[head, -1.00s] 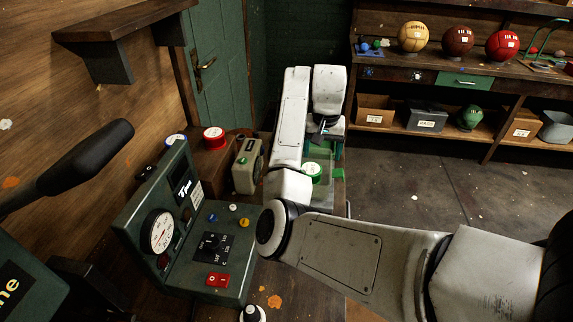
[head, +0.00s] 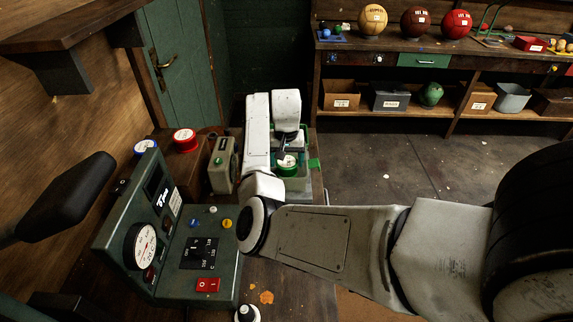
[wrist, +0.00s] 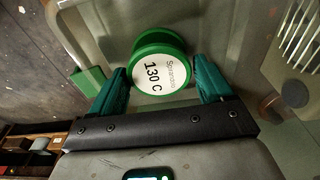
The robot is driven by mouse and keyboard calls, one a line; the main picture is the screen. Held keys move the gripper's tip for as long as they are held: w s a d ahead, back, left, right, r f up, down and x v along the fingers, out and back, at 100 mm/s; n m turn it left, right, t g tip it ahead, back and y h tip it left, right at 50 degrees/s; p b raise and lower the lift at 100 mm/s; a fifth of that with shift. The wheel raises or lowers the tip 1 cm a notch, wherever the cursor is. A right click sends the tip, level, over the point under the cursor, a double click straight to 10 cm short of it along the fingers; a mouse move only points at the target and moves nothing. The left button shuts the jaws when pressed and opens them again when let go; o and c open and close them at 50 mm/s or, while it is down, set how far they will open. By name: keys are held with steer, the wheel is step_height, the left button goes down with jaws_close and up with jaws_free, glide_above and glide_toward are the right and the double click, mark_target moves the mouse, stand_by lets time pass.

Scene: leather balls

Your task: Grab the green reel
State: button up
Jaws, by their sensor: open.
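In the head view the reel (head: 287,167) shows just below my gripper, partly hidden by the arm. My gripper (wrist: 162,84) is open, with its teal fingers apart on either side of the reel's near edge in the wrist view. No closed grip on the reel shows. In the head view my gripper (head: 287,145) is above the tray (head: 296,183).
A green machine (head: 190,240) with a gauge and switches stands at the front left of the bench. A red reel (head: 185,139), a blue-rimmed reel (head: 145,147) and a beige-green box (head: 222,165) are left of my arm. Shelves with balls stand at the back right, beyond open floor (head: 390,165).

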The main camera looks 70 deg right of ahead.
steer(key=shift+d+f, duration=0.1)
steer(key=shift+f, duration=0.8)
steer(key=c, duration=0.8)
steer(key=shift+o, duration=0.2)
steer(key=shift+r, duration=0.1)
